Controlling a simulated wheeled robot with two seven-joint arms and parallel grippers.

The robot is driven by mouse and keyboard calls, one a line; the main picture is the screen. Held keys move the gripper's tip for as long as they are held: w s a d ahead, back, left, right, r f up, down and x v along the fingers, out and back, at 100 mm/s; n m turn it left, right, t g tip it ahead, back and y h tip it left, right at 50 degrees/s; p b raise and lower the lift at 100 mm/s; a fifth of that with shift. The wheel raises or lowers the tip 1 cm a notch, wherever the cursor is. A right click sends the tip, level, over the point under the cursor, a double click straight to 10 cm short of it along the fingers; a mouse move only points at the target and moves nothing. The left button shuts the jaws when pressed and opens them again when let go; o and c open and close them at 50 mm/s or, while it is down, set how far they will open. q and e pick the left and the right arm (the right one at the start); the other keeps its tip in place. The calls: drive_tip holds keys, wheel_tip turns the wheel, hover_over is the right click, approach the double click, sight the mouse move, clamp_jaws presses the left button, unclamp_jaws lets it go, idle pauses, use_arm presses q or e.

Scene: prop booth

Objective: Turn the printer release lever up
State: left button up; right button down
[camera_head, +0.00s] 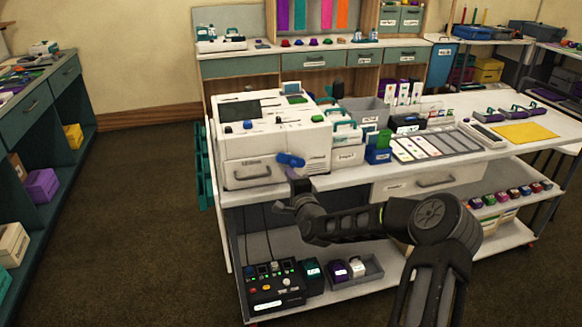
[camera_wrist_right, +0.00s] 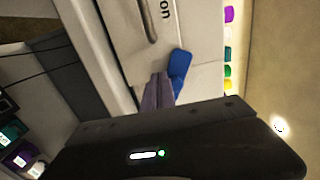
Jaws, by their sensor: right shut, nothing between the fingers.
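The white printer (camera_head: 262,143) stands on the left end of the white workbench. Its blue release lever (camera_head: 290,160) is on the front face near the right corner, lying roughly sideways. The lever also shows in the right wrist view (camera_wrist_right: 180,66). My right gripper (camera_head: 294,180) is just below the lever in the head view, with its fingers shut and empty. In the right wrist view the shut fingertips (camera_wrist_right: 158,82) are close beside the lever; I cannot tell whether they touch it. My left gripper is not in view.
A front drawer with a handle (camera_head: 250,174) is left of the lever. Green and blue boxes (camera_head: 378,147) and a card tray (camera_head: 435,145) stand right of the printer. A black control box (camera_head: 275,285) sits on the lower shelf. The floor at left is clear.

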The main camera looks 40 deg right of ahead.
sight(296, 164)
drive_tip(key=shift+r, duration=0.6)
idle(0.3)
drive_tip(key=shift+d+r, duration=0.15)
drive_tip(key=shift+r, duration=0.3)
drive_tip(key=shift+s+d+r, duration=0.1)
drive_tip(key=shift+r, duration=0.05)
drive_tip(key=shift+d+r, duration=0.15)
drive_tip(key=shift+r, duration=0.15)
drive_tip(key=shift+s+d+r, duration=0.1)
drive_tip(key=shift+r, duration=0.05)
idle(0.6)
drive_tip(key=shift+d+r, duration=0.2)
drive_tip(key=shift+r, duration=0.1)
drive_tip(key=shift+s, duration=0.15)
